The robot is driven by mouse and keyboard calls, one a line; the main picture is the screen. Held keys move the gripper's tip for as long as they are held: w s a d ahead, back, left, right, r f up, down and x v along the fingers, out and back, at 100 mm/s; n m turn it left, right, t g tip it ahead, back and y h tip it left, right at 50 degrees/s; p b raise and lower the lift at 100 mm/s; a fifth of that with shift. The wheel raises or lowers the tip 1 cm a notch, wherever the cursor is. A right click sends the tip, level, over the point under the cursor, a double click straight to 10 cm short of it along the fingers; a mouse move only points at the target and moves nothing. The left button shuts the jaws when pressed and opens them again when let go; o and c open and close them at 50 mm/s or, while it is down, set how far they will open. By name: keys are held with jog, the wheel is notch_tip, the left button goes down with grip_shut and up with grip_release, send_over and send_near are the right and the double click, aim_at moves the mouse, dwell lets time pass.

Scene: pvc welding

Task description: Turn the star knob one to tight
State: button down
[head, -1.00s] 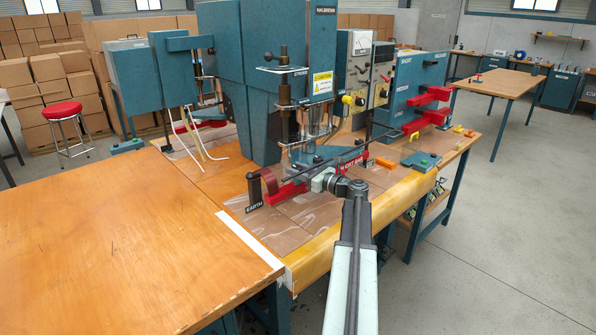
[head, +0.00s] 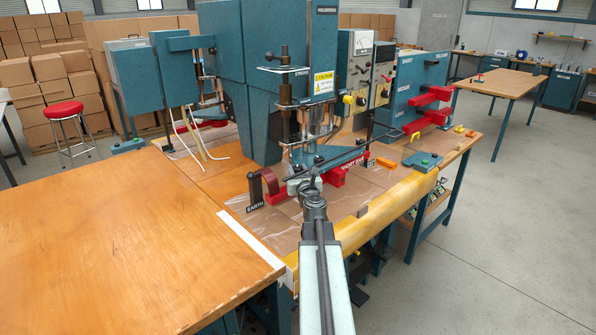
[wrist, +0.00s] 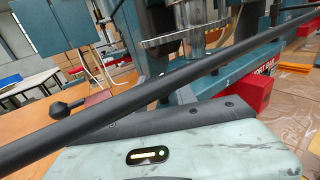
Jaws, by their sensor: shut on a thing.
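My gripper (head: 303,186) is at the front of the teal welding press (head: 258,90), by the red bar (head: 334,177) near the EARTH plate. The pale gripper body (wrist: 190,150) fills the bottom of the wrist view, where the fingertips are not clear. A small dark knob on a stem (wrist: 66,108) shows to the left there, apart from the gripper body. I cannot tell how tight the star knob is.
A long dark rod (wrist: 130,97) crosses close in front of the wrist camera. A yellow roll (head: 375,215) runs along the bench's front edge. The wooden table (head: 110,240) at left is clear.

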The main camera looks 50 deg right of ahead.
jog(key=shift+m+g+h, duration=2.1)
jog(key=shift+g+h, duration=0.2)
jog(key=shift+h, duration=0.1)
jog(key=shift+g, duration=0.3)
jog(key=c, duration=1)
grip_release()
jog(key=shift+a, duration=0.1)
